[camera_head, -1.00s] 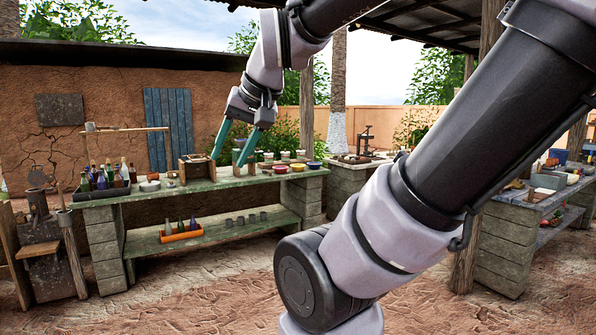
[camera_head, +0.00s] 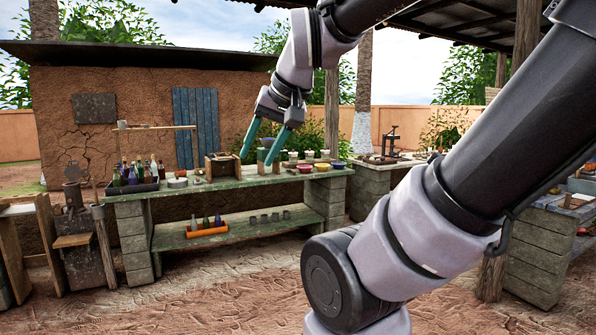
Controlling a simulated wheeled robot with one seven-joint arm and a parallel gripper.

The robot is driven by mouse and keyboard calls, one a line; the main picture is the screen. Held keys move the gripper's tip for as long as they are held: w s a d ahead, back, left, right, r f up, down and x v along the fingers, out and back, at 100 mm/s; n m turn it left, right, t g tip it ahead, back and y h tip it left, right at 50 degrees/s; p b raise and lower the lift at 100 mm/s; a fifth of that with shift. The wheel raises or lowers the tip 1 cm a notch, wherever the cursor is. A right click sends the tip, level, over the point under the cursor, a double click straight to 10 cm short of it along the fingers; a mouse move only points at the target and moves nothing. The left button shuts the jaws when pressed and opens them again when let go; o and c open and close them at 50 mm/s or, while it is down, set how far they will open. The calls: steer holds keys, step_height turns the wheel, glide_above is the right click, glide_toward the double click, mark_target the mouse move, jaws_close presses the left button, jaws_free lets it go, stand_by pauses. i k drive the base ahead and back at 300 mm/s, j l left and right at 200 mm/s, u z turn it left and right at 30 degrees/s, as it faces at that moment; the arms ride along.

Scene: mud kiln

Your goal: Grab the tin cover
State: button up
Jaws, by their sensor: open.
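My gripper (camera_head: 256,160) hangs from the upper middle with its two teal fingers pointing down and spread apart, with nothing held between them. In the picture it overlaps the back of the green workbench (camera_head: 145,197); its distance from the bench is hard to tell. I cannot pick out the tin cover for certain. A small round grey item (camera_head: 177,183) lies on the bench between the bottle tray and a wooden box, too small to identify.
A dark tray of bottles (camera_head: 131,188), an open wooden box (camera_head: 222,167) and several coloured bowls stand on the bench. An orange bottle holder (camera_head: 207,231) and several cups are on its lower shelf. Bare ground lies in front.

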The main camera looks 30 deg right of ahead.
mark_target(176, 183)
steer(key=i+j+u, duration=0.25)
steer(key=i, duration=0.7)
steer(key=i+u, duration=0.3)
steer(key=i, duration=0.7)
steer(key=i+z, duration=0.1)
steer(key=i, duration=0.9)
steer(key=i+j, duration=0.2)
steer(key=i, duration=0.75)
steer(key=i+j+z, duration=0.1)
steer(key=i+z, duration=0.4)
steer(key=i+j+z, duration=0.25)
steer(key=i+z, duration=0.25)
steer(key=i+j+z, duration=0.25)
steer(key=j+z, duration=0.25)
steer(key=i+j+z, duration=0.4)
steer(key=j, duration=0.25)
steer(key=i+j+z, duration=0.1)
steer(key=j+z, duration=0.15)
steer(key=j, duration=0.15)
